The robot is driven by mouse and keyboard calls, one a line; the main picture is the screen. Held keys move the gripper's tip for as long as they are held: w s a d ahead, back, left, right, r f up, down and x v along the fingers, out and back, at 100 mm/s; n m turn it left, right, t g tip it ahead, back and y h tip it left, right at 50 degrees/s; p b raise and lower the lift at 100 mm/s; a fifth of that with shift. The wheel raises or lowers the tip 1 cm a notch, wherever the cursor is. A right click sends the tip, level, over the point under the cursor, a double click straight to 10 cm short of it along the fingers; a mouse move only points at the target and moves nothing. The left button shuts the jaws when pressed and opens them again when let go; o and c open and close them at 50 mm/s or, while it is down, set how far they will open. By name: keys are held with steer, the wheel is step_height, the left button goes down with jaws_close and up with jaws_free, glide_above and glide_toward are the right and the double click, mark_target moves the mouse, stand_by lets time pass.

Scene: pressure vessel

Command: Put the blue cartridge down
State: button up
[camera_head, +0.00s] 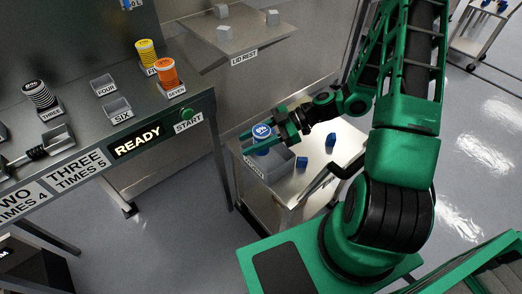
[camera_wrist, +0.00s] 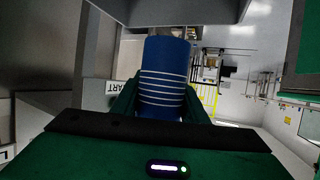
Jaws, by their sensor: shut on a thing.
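The blue cartridge (camera_head: 262,131) has a white-marked top and is held upright in my gripper (camera_head: 266,146), above the grey bin on the small cart. In the wrist view the cartridge (camera_wrist: 165,75) shows blue with several pale bands, between the two green fingers (camera_wrist: 160,103). The fingers are shut on its sides. The cartridge's lower end is partly hidden in the head view, so I cannot tell how far it is from the bin.
The grey bin (camera_head: 254,163) stands on the cart top (camera_head: 290,188), beside small blue pieces (camera_head: 330,140). The bench at left carries yellow (camera_head: 147,52), orange (camera_head: 167,73) and black-banded (camera_head: 38,94) cartridges. Holders FOUR (camera_head: 103,84) and SIX (camera_head: 117,107) look empty.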

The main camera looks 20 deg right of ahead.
steer(key=shift+w+d+f, duration=0.4)
steer(key=shift+d+f, duration=0.55)
steer(key=shift+f, duration=0.35)
steer(key=shift+w+d+f, duration=0.4)
steer(key=shift+d+f, duration=0.6)
steer(key=shift+f, duration=0.3)
steer(key=shift+w+d+f, duration=0.4)
steer(key=shift+d+f, duration=0.55)
steer(key=shift+f, duration=0.35)
steer(key=shift+f, duration=0.6)
steer(key=o, duration=1.2)
steer(key=shift+o, duration=0.2)
steer(key=shift+r, duration=0.1)
steer(key=shift+r, duration=0.3)
steer(key=v, duration=0.7)
steer(key=shift+d+r, duration=0.25)
steer(key=shift+r, duration=0.05)
